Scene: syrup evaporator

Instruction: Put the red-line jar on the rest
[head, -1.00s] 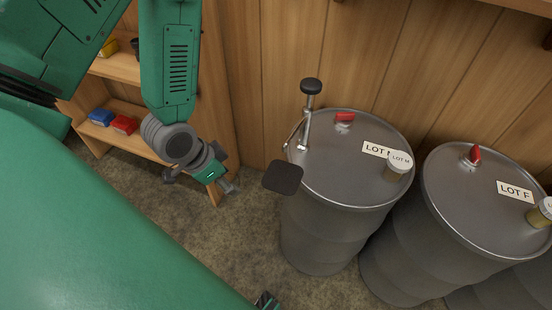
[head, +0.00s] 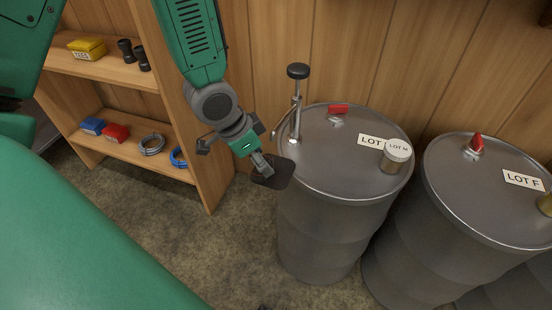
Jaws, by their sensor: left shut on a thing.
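My left gripper (head: 261,164) reaches down from the upper left, over the dark square plate (head: 276,181) at the left side of the nearer drum. This plate looks like the rest. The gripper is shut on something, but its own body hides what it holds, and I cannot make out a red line. From this angle I cannot tell whether the held thing touches the plate. I see no jar with a red line elsewhere. My right gripper is not in view.
A hand pump (head: 297,105) with a black knob rises beside the plate on the nearer drum (head: 335,160). A LOT F drum (head: 480,195) stands right. A wooden shelf (head: 130,150) stands left.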

